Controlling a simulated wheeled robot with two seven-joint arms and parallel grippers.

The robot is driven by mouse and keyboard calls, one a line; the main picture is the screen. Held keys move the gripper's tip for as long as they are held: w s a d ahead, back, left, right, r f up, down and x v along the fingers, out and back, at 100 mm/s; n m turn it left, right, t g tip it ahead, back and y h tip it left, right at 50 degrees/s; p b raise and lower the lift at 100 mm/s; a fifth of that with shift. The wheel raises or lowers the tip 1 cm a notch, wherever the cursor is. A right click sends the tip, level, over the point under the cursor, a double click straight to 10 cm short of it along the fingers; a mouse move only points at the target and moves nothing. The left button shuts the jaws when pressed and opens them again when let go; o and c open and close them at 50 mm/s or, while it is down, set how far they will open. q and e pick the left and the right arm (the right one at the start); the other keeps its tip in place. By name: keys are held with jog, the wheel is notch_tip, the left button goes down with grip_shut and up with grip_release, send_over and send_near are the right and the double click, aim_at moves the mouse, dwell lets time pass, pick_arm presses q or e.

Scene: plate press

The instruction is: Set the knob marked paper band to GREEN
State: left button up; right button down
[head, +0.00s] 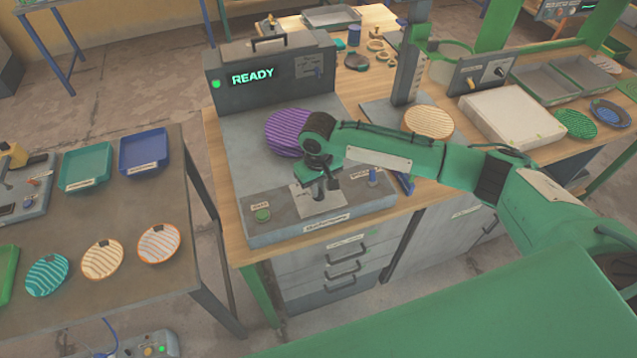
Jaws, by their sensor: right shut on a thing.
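My right gripper (320,190) points down onto the pale square dial plate (319,201) on the front panel of the press (289,212). It is shut on a knob there, which the gripper hides almost wholly. The knob's marking and where its pointer stands cannot be read. The press display (252,76) reads READY in green letters. A purple striped plate (287,131) lies on the press, partly behind my right wrist. My left gripper is not in view.
A green button (262,215) and a blue control (373,178) flank the dial. My right arm spans the bench at right, near a striped plate (429,121) and a white block (513,116). The left table (130,223) holds trays and several plates.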

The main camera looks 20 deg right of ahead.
jog(key=n+p, duration=0.1)
jog(key=n, duration=0.1)
jog(key=n+p, duration=0.2)
jog(key=shift+r+n, duration=0.2)
jog(key=shift+n, duration=0.1)
jog(key=shift+n+p, duration=0.6)
jog(key=shift+n, duration=0.6)
jog(key=shift+f+n+p, duration=0.1)
jog(key=shift+n+p, duration=0.35)
jog(key=shift+n, duration=0.95)
jog(key=c, duration=1.5)
grip_release()
jog(key=shift+o, duration=0.2)
jog(key=shift+r, duration=0.4)
notch_tip(320, 180, up, 13)
jog(key=b, duration=0.4)
